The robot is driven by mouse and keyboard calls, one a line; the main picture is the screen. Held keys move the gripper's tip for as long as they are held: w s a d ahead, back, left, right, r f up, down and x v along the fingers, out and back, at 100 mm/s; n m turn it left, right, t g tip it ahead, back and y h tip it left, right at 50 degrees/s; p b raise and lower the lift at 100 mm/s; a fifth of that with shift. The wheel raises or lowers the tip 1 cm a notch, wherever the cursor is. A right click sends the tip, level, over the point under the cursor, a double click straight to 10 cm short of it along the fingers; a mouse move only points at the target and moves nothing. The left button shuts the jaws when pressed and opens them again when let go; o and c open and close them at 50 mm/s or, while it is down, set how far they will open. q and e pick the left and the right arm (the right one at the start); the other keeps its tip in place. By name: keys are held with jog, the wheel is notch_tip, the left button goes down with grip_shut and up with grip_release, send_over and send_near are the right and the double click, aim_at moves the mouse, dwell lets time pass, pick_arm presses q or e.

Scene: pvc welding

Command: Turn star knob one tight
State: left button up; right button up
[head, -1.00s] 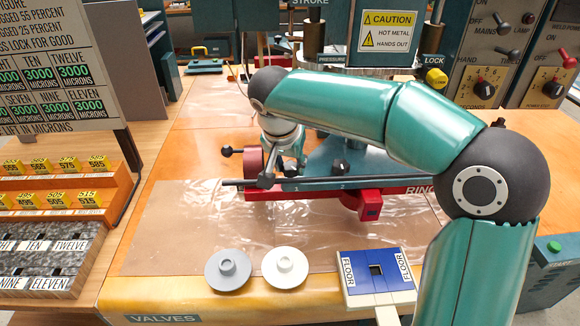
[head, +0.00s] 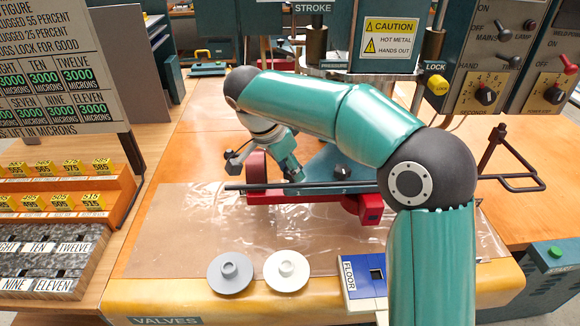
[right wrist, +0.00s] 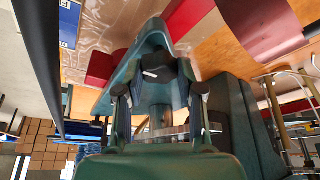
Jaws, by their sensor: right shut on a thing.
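My right gripper (head: 293,171) reaches down from the upper left onto the red and teal clamp fixture, behind its long dark bar (head: 310,187). It is shut at the place beside the bar's first mark, where star knob one would sit. The gripper hides that knob, so its turn cannot be seen. A second dark star knob (head: 342,171) stands free to the right, by the mark 2. In the right wrist view the gripper's dark finger links (right wrist: 160,110) fill the middle, and the held part cannot be made out. My left gripper is not in view.
A grey disc (head: 231,272) and a cream disc (head: 287,271) lie at the bench's front edge. A blue FLOOR block (head: 362,276) is right of them. A clear plastic sheet (head: 180,230) covers the bench.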

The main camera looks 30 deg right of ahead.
jog(key=shift+w, duration=0.1)
jog(key=o, duration=1.2)
jog(key=shift+c, duration=0.2)
jog(key=v, duration=1.2)
